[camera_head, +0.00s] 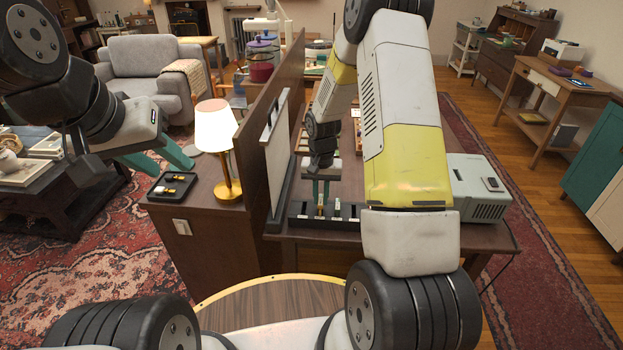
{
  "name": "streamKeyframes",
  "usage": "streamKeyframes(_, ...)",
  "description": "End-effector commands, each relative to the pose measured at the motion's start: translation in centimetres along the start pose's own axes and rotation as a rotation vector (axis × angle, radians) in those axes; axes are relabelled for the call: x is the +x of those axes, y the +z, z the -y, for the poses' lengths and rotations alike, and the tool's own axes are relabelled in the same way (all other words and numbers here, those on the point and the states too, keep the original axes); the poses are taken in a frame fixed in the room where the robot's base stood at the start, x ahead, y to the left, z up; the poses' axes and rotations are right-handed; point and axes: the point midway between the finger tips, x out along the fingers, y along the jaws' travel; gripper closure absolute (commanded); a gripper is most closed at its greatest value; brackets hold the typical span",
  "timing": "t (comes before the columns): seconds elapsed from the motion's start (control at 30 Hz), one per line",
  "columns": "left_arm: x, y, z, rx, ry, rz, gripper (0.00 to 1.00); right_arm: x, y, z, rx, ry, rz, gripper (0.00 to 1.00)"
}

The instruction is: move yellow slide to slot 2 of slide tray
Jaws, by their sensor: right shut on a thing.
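The dark slide tray (325,223) sits on the wooden desk, right of the upright panel, with several compartments across it. My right gripper (321,196) points down over the tray and is shut on a small thin thing that looks like the yellow slide (320,210). The slide is at or just above the tray; I cannot tell which slot it is in line with or whether it touches. Another small pale piece stands just right of it. My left gripper (160,161) is open and empty, its green fingers spread above the side cabinet. My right forearm hides part of the desk.
A small black tray (152,192) with little yellow and white pieces lies below my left gripper. A lit lamp (228,190) stands beside it. A tall wooden partition (262,115) with a white panel rises left of the slide tray. A grey-green box (480,190) stands on the desk's right.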

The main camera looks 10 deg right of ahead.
Motion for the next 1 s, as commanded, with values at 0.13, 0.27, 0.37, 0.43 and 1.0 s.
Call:
streamKeyframes(0.13,0.0,0.0,0.0,0.000,0.000,0.000,0.62,0.3,0.0,0.0,0.000,0.000,0.000,1.00)
streamKeyframes(0.27,0.0,0.0,0.0,0.000,0.000,0.000,0.62,0.6,0.0,0.0,0.000,0.000,0.001,1.00)
streamKeyframes(0.37,0.0,0.0,0.0,0.000,0.000,0.000,0.62,0.8,0.0,0.0,0.000,0.001,0.001,1.00)
streamKeyframes(0.43,0.0,0.0,0.0,0.000,0.000,0.000,0.62,0.9,0.0,0.0,0.000,0.001,0.001,1.00)
streamKeyframes(1.0,0.0,0.0,0.0,0.000,0.000,0.000,0.62,1.2,0.0,0.0,0.000,0.000,0.000,0.59)
